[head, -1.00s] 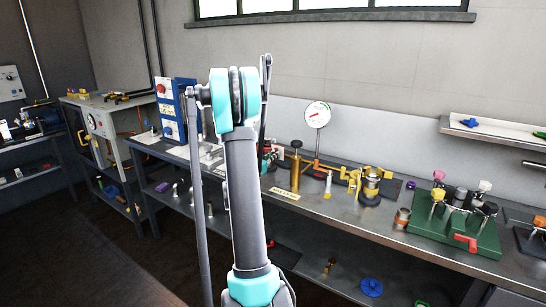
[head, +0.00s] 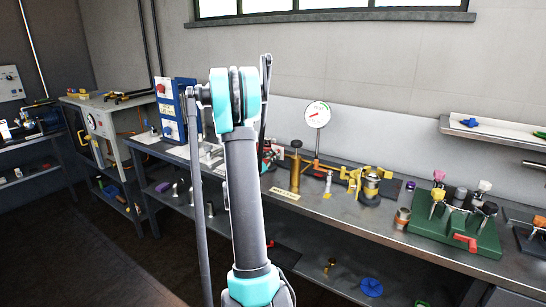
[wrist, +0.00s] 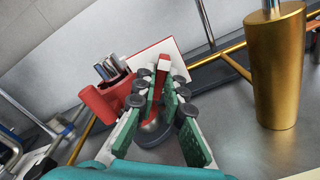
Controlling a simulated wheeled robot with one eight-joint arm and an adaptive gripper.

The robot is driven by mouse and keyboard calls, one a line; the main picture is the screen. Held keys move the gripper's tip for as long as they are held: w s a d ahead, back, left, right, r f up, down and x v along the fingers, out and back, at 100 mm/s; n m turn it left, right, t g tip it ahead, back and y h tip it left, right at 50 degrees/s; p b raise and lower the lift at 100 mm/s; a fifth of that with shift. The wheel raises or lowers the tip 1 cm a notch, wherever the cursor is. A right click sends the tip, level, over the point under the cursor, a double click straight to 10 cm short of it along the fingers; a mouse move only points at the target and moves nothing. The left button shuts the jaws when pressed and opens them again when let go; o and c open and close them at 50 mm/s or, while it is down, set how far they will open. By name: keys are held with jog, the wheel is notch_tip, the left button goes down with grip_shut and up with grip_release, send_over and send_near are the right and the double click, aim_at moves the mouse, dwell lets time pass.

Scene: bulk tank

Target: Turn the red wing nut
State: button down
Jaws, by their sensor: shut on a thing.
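In the wrist view my gripper (wrist: 163,90) has its green-padded fingers on both sides of the upright red wing nut (wrist: 162,66) and is shut on it. Only the wing nut's upper part and a little red between the fingers show; the fingers hide much of it. A red body (wrist: 98,104) with several metal rods on top sits just left of the fingers. A round dark base (wrist: 150,138) shows below, between the fingers. In the head view my arm hides most of the gripper and the wing nut.
A tall brass cylinder (wrist: 274,70) stands close on the right in the wrist view. A white card with a red border (wrist: 150,56) is behind the wing nut. On the bench (head: 345,214) in the head view are a gauge (head: 317,115) and a green valve block (head: 450,236).

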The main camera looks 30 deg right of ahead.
jog(key=m, duration=2.7)
jog(key=shift+f+m, duration=0.15)
jog(key=shift+m, duration=0.25)
jog(key=c, duration=1.6)
grip_release()
jog(key=v, duration=1.2)
